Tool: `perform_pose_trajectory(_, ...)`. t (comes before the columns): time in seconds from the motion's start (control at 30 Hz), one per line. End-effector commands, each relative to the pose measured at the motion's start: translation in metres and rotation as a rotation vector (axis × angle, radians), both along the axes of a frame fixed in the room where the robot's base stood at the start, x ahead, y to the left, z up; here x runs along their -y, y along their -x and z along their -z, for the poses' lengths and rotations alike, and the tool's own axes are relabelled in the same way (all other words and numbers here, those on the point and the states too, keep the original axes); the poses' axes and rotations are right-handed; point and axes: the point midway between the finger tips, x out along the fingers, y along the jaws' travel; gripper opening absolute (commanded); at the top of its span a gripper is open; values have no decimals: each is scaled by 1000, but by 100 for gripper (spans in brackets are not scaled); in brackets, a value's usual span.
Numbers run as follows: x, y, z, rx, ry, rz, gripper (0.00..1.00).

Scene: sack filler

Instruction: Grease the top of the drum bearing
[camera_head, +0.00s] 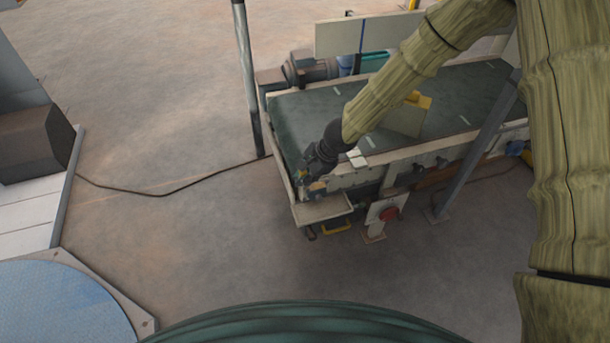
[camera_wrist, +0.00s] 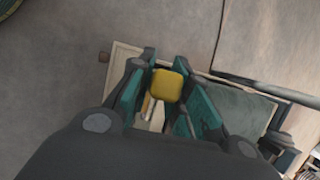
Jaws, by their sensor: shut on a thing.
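My gripper (camera_head: 308,183) is at the near left corner of the belt conveyor, above a small cream shelf (camera_head: 322,210). In the wrist view my gripper (camera_wrist: 165,92) has its teal fingers closed on a yellow block-like thing (camera_wrist: 168,86). A pale, thin part shows below it between the fingers; I cannot tell whether it belongs to the held thing. The drum bearing cannot be made out for certain; the gripper and arm cover much of that corner. I cannot tell whether the held thing touches anything.
A red round button (camera_head: 388,214) is on the near side. A cable (camera_head: 160,193) crosses open floor.

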Motion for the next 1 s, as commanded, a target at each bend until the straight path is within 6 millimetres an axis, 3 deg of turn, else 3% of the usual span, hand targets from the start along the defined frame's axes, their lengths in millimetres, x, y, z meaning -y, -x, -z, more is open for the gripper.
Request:
perform_pose_trajectory(0.07, -1, 1, 14, -1, 1, -2, 0)
perform_pose_trajectory(0.63, 46, -3, 11, -2, 0, 12, 0)
perform_pose_trajectory(1.0, 22, -1, 14, 0, -1, 3, 0)
